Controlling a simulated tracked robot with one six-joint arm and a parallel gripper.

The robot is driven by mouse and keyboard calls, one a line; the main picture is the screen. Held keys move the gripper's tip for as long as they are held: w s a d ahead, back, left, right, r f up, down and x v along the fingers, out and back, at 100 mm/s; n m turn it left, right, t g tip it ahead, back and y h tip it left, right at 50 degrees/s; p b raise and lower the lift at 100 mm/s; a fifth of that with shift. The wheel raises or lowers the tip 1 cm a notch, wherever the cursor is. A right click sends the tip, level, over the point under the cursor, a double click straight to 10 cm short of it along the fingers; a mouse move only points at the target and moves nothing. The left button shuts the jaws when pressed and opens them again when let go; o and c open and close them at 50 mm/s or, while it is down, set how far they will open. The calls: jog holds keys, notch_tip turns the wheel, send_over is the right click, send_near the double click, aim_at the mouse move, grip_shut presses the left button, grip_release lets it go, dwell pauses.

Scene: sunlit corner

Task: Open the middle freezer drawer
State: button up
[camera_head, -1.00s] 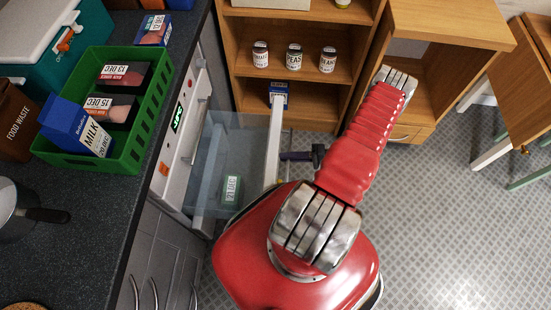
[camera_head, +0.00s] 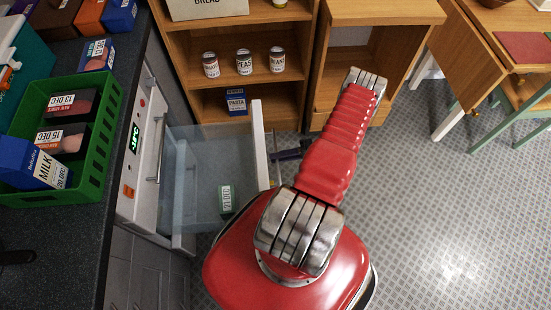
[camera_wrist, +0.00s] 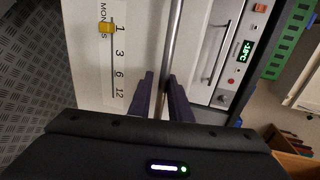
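The freezer (camera_head: 128,185) stands under the counter at left. One of its drawers, below the panel with the green display, is pulled well out; its clear bin (camera_head: 185,165) and white front (camera_head: 261,150) show. A green box (camera_head: 226,198) lies in the bin. My gripper (camera_head: 290,154) is at the outer side of this front. In the wrist view, the drawer's bar handle (camera_wrist: 174,40) runs between the dark fingers of my gripper (camera_wrist: 160,80), which look closed on it. The drawer front (camera_wrist: 90,60) there has a yellow slider and month numbers. The exact finger contact is hard to see.
A wooden shelf (camera_head: 240,90) with cans and a blue pasta box (camera_head: 236,102) stands close behind the drawer. A green crate (camera_head: 100,150) sits on the counter. A wooden table (camera_head: 500,50) is at the upper right. The tiled floor (camera_head: 450,210) at right is clear.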

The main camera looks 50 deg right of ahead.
jog(key=shift+o, duration=0.4)
jog(key=shift+r, duration=0.1)
jog(key=v, duration=1.3)
jog(key=shift+s+d, duration=0.2)
jog(key=shift+d, duration=0.05)
